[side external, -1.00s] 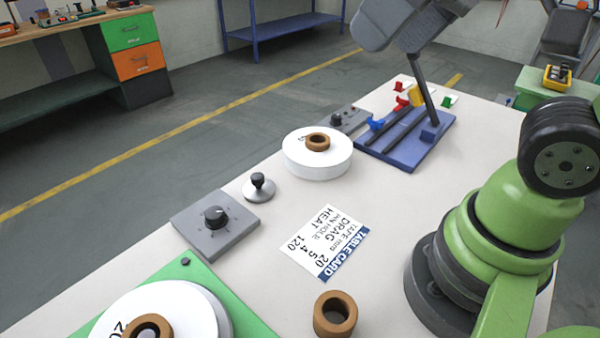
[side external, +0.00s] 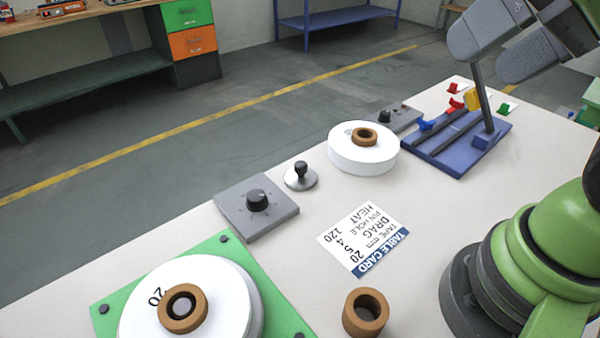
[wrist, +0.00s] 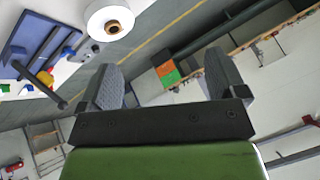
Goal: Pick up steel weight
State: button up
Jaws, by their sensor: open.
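The steel weight (side external: 300,178), a small shiny disc with a black knob, stands upright on the pale table near its far edge. It sits between a grey dial box and a white tape roll. I do not make it out in the wrist view. My gripper (side external: 484,58) is at the upper right of the side view, raised above the table's far right part and well away from the weight. In the wrist view my gripper (wrist: 165,80) shows two grey fingers spread apart with nothing between them.
The white roll (side external: 364,155) stands right of the weight, the dial box (side external: 256,220) left. A blue rack (side external: 440,160) with an upright post is below my gripper. A card (side external: 362,240), a brown ring (side external: 365,318) and a large roll on a green plate (side external: 108,296) lie nearer.

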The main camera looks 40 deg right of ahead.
jog(key=shift+c, duration=0.2)
jog(key=c, duration=0.6)
jog(key=shift+o, duration=0.2)
jog(key=shift+w, duration=0.1)
